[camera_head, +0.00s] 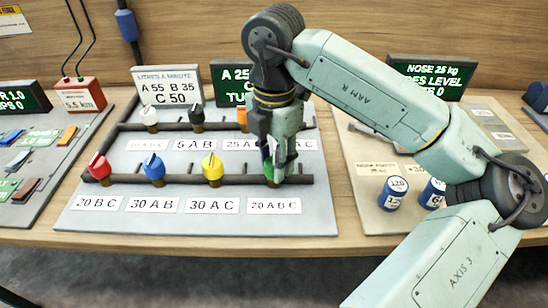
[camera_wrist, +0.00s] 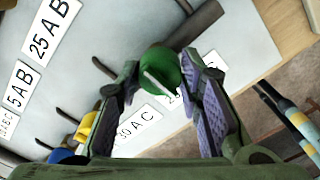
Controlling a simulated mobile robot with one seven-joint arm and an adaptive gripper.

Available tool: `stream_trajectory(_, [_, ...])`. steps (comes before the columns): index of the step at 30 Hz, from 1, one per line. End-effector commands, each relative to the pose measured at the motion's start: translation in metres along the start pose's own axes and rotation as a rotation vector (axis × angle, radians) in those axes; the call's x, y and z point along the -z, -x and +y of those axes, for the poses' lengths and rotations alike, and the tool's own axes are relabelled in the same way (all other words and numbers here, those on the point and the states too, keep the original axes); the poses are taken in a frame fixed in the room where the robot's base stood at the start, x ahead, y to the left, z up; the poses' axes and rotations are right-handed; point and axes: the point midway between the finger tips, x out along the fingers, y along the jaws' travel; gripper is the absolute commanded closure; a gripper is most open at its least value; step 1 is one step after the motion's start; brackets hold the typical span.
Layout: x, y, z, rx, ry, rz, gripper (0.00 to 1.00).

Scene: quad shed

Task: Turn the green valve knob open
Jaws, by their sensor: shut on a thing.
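The green valve knob (camera_head: 268,166) sits on the front pipe of the valve board, at the right end of the front row, above the label "20 ABC". In the head view it is mostly hidden by my gripper (camera_head: 278,165), which comes down over it from above. In the wrist view the green knob (camera_wrist: 160,70) has a pale bar across its top and lies between the fingertips of my gripper (camera_wrist: 162,76). The fingers stand on both sides of the knob and are shut on it.
Red (camera_head: 100,166), blue (camera_head: 153,167) and yellow (camera_head: 212,167) knobs line the front pipe to the left. White, black and orange (camera_head: 242,117) knobs stand on the back pipe. Blue weights (camera_head: 393,193) stand on the right board. A red box (camera_head: 80,95) is at left.

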Motion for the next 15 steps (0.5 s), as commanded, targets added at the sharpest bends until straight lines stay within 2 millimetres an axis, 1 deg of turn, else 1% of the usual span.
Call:
stream_trajectory(1, [0.0000,0.0000,-0.0002,0.001,0.000,0.000,0.80])
stream_trajectory(8, [0.0000,0.0001,-0.0003,0.001,0.000,0.000,0.94])
stream_trajectory(15, [-0.0001,-0.0010,-0.0004,0.002,0.020,-0.001,0.95])
